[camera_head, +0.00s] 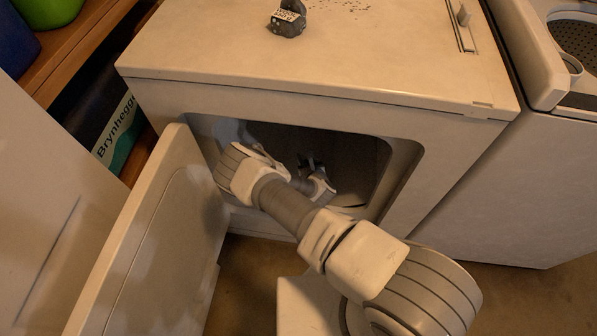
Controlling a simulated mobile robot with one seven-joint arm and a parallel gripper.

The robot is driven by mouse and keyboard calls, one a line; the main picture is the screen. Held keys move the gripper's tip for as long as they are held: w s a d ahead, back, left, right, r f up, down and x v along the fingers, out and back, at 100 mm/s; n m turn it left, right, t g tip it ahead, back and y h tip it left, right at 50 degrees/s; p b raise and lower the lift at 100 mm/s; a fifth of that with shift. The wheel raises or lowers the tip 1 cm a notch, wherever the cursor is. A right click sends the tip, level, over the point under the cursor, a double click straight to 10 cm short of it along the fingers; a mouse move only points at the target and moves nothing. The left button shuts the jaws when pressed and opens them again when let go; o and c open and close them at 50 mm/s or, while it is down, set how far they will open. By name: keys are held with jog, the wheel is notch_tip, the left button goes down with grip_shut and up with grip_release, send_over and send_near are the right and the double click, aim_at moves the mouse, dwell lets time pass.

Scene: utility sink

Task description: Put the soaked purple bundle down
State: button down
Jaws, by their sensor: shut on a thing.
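My arm reaches into the open front of a white dryer-like machine (300,95). My gripper (312,163) is inside the dark opening, partly hidden by my wrist and hard to see in the shadow. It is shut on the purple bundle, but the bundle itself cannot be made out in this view. I cannot tell whether the bundle touches the floor of the cavity.
The machine's door (150,235) hangs open at the left of the opening. A small dark labelled object (288,20) sits on the machine's top. A second white appliance (530,180) stands close at right. A wooden shelf (80,45) is at upper left.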

jog(key=shift+s+a+f+b, duration=0.15)
jog(key=shift+a+f+b, duration=0.55)
jog(key=shift+a, duration=0.4)
jog(key=shift+f+b, duration=1.15)
jog(key=shift+f, duration=0.75)
jog(key=shift+f, duration=0.2)
jog(key=c, duration=0.7)
grip_release()
jog(key=shift+r, duration=0.1)
